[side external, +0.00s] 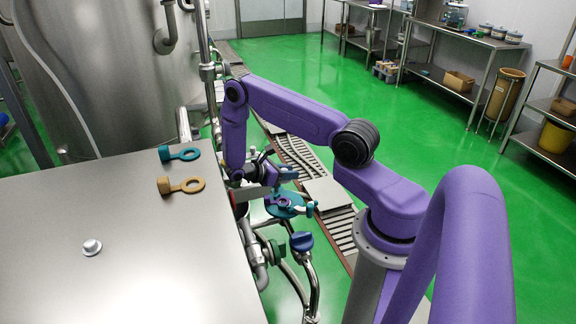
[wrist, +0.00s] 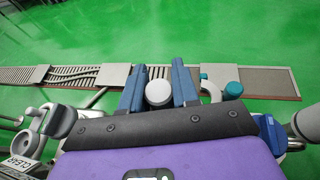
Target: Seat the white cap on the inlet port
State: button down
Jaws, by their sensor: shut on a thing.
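My gripper (wrist: 158,78) has two blue fingers in the wrist view, shut on a round white cap (wrist: 159,93) between them. In the side view my gripper (side external: 274,172) is beyond the steel table's right edge, above the pipework, and the cap in it is hard to make out. A teal fitting (side external: 283,205) is on the pipes just below my gripper. In the wrist view a pale curved pipe with a teal end (wrist: 233,90) is right of the fingers. I cannot tell which pipe end is the inlet port.
The steel table (side external: 140,285) holds a teal ringed cap (side external: 180,154), a tan ringed cap (side external: 181,185) and a small silvery domed piece (side external: 92,247). A large steel tank (side external: 90,70) stands behind. A blue handle (side external: 301,241) is on the pipes. Green floor is open to the right.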

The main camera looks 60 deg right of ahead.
aim_at(288, 200)
jog(key=shift+f, duration=4.3)
jog(key=shift+f, duration=0.6)
jog(key=c, duration=0.8)
grip_release()
jog(key=shift+o, duration=0.2)
jog(key=shift+r, duration=0.1)
jog(key=shift+r, duration=0.5)
notch_tip(288, 200, up, 2)
jog(key=shift+r, duration=0.2)
jog(key=s+a+r, duration=0.8)
jog(key=s+r, duration=0.1)
jog(key=s, duration=0.2)
jog(key=shift+a+r, duration=0.2)
jog(key=shift+r, duration=0.05)
